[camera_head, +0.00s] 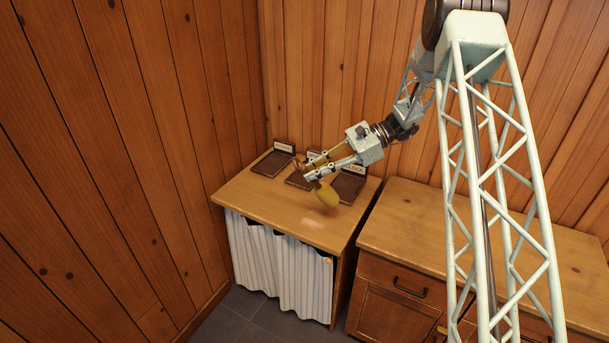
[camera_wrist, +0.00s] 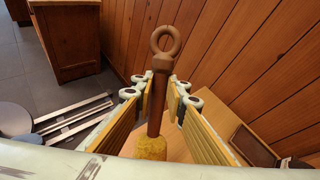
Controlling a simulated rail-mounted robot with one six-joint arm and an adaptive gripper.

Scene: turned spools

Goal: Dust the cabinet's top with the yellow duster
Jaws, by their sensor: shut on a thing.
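My gripper (camera_head: 312,170) is shut on the brown handle of the yellow duster (camera_head: 326,193). In the wrist view the handle (camera_wrist: 155,95), with a ring at its end, stands between the two padded fingers (camera_wrist: 160,108), and part of the yellow head (camera_wrist: 150,147) shows below. In the head view the yellow head hangs down over the top of the curtained cabinet (camera_head: 250,195). I cannot tell whether it touches the wood. A pale patch (camera_head: 313,222) lies on that top, in front of the duster head.
Dark trays with small label signs stand along the back of this top: one at left (camera_head: 271,163), one at right (camera_head: 348,187), one partly behind my gripper. A second wooden cabinet (camera_head: 480,235) stands to the right. Plank walls close the left and back.

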